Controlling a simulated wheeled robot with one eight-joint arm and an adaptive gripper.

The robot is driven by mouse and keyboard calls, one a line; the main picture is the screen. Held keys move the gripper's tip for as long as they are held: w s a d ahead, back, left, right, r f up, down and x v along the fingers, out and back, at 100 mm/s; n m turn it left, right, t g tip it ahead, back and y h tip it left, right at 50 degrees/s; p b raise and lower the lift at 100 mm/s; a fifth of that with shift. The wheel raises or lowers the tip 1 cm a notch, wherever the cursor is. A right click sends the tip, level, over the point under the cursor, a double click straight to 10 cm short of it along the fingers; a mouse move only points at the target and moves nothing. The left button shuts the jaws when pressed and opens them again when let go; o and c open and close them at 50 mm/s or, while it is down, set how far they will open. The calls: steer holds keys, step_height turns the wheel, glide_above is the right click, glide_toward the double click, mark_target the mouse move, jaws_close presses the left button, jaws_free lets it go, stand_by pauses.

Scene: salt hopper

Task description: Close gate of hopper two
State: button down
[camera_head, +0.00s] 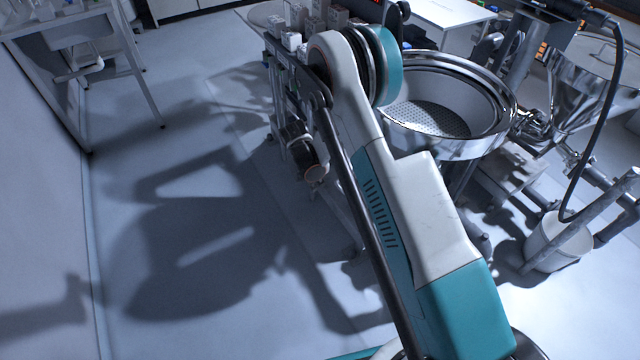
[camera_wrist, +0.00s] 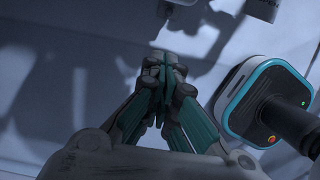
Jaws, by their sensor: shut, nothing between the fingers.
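A shiny metal funnel-shaped hopper (camera_head: 585,85) stands at the upper right of the head view, with metal fittings below it. A wide round metal vessel with a perforated floor (camera_head: 440,105) stands left of it, partly behind my arm. I cannot tell which one is hopper two, and no gate can be made out clearly. My gripper (camera_wrist: 163,70) is shut and empty in the wrist view, with pale floor behind it. It does not show in the head view.
A white bucket (camera_head: 558,243) stands on the floor below the hopper, among pipes and a hanging black hose (camera_head: 600,130). Small white boxes (camera_head: 300,25) stand on a bench behind my arm. A white table (camera_head: 75,30) is at the upper left. The floor at left is clear.

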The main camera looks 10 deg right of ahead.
mark_target(351, 180)
steer(key=w+d+f+b, duration=0.2)
steer(key=d+f+b, duration=0.2)
steer(key=d+f, duration=0.2)
steer(key=shift+b+x, duration=0.35)
steer(key=shift+x, duration=0.5)
steer(key=shift+s+a, duration=0.1)
steer(key=shift+a, duration=0.15)
steer(key=w+d, duration=0.1)
steer(key=d, duration=0.4)
steer(key=w+d, duration=0.1)
steer(key=d, duration=0.2)
steer(key=shift+w+d, duration=0.2)
steer(key=shift+w, duration=0.15)
steer(key=shift+a, duration=0.1)
